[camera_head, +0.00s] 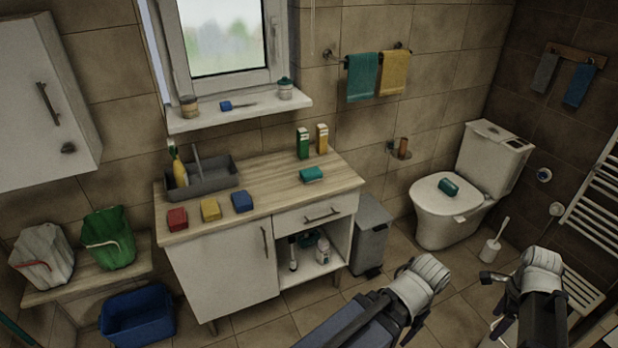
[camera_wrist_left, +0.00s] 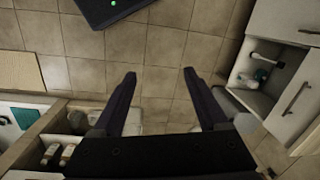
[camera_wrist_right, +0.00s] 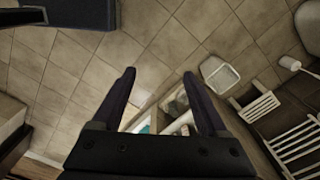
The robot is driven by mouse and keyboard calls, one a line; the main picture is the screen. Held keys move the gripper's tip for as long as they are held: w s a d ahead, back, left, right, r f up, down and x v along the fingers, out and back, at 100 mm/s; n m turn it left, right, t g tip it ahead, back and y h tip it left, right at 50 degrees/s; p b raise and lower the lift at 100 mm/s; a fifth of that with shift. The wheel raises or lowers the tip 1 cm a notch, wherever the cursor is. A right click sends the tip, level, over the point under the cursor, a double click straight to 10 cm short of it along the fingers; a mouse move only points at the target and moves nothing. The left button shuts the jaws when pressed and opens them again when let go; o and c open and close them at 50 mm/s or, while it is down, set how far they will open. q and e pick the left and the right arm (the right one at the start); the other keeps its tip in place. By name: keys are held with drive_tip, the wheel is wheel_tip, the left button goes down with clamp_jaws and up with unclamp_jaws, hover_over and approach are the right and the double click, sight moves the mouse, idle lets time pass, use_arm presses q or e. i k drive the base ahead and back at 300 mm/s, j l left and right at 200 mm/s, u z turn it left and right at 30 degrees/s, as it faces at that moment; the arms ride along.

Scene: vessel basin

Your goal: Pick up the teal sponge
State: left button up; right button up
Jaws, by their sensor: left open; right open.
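A teal sponge (camera_head: 312,174) lies on the wooden worktop (camera_head: 275,192), right of the middle. A darker teal block-like thing (camera_head: 449,187) lies on the closed toilet lid (camera_head: 432,203). My left gripper (camera_wrist_left: 159,76) is open and empty, with bare floor tiles between its fingers. My right gripper (camera_wrist_right: 160,78) is open and empty, pointing at the floor. In the head view both arms are low at the front right, well apart from both teal things. I cannot make out either teal thing in the wrist views.
Red (camera_head: 177,219), yellow (camera_head: 210,210) and blue (camera_head: 242,201) blocks line the worktop's front left. A grey basin (camera_head: 210,184) stands behind them. Two cartons (camera_head: 303,143) stand at the back. A grey bin (camera_head: 371,235) stands between cabinet and toilet. The floor before the cabinet is partly clear.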

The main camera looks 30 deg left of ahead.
sight(314, 174)
drive_tip(key=u, duration=0.35)
drive_tip(key=i+u, duration=0.15)
drive_tip(key=u, duration=0.55)
drive_tip(key=i+l+u, duration=0.15)
drive_tip(key=i+u, duration=0.2)
drive_tip(key=i, duration=0.15)
drive_tip(key=i+l+u, duration=0.25)
drive_tip(key=i+u, duration=0.15)
drive_tip(key=i+l, duration=0.45)
drive_tip(key=i, duration=0.2)
